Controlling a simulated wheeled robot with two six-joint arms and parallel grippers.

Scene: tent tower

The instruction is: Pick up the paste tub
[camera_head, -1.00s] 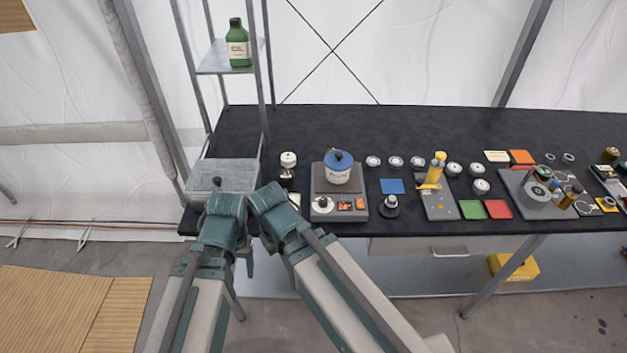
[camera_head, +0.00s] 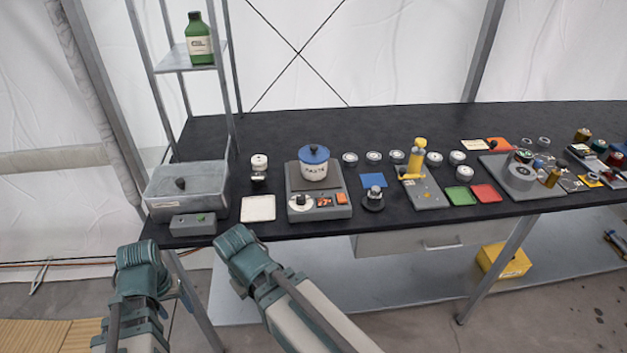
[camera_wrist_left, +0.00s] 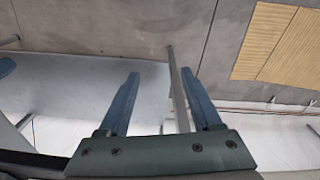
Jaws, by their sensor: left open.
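The paste tub (camera_head: 314,169) is white with dark lettering and a blue lid. It stands upright on the grey plate of a scale-like device (camera_head: 319,202) on the black bench. My left gripper (camera_wrist_left: 158,73) is open and empty in the left wrist view, with its two blue fingers apart. In the head view it shows only partly, low in front of the bench's left end and well away from the tub. My right gripper is hidden in the head view. A blue tip at the left edge of the left wrist view may be part of it.
A lidded clear bin (camera_head: 187,190) and a small grey box (camera_head: 193,224) are at the bench's left end. A white tile (camera_head: 258,208) and a knobbed weight (camera_head: 373,199) flank the device. A shelf post stands behind. The bench's rear strip (camera_head: 390,125) is clear.

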